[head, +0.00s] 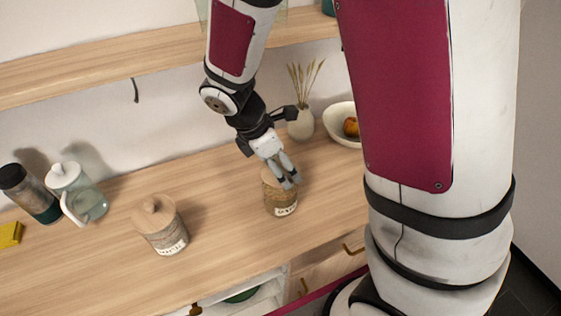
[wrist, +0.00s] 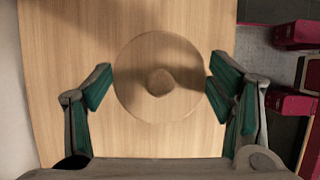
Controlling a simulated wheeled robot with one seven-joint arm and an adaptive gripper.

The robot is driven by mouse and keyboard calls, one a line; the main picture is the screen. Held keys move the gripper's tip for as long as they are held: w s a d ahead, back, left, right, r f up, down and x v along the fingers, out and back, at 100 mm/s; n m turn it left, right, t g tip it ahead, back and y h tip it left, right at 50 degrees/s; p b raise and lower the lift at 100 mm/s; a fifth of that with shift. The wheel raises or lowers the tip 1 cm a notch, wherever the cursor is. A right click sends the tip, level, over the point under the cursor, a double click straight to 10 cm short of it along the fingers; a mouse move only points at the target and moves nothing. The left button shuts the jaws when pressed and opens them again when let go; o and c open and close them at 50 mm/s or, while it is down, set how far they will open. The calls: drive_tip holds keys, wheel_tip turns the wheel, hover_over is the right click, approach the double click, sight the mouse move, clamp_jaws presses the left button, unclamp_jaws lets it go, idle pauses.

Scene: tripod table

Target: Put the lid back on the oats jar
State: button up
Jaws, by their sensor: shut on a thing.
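The oats jar (head: 283,207) stands upright on the wooden counter, a small jar with a pale label too small to read surely. My gripper (head: 286,180) is right over its top, pointing down. In the wrist view my gripper (wrist: 160,75) has its green-padded fingers on opposite sides of the round wooden lid (wrist: 150,105), shut on its rim. The lid's knob faces the camera. In the head view the lid (head: 268,178) is at the jar's mouth, partly behind the fingers. I cannot tell whether it is fully seated. The lid hides the jar in the wrist view.
A similar lidded jar (head: 162,232) stands to the left. Further left are a glass pitcher (head: 88,203), a dark-topped bottle (head: 32,195) and a yellow item (head: 10,234). A vase (head: 301,125) and fruit bowl (head: 338,118) stand behind right. A shelf (head: 110,72) runs above.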

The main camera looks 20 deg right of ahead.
idle(0.8)
drive_tip(key=o, duration=1.3)
drive_tip(key=shift+r, duration=0.1)
drive_tip(key=shift+r+p, duration=2.45)
drive_tip(key=shift+r, duration=0.9)
drive_tip(key=shift+c, duration=0.5)
clamp_jaws()
drive_tip(key=shift+f, duration=0.2)
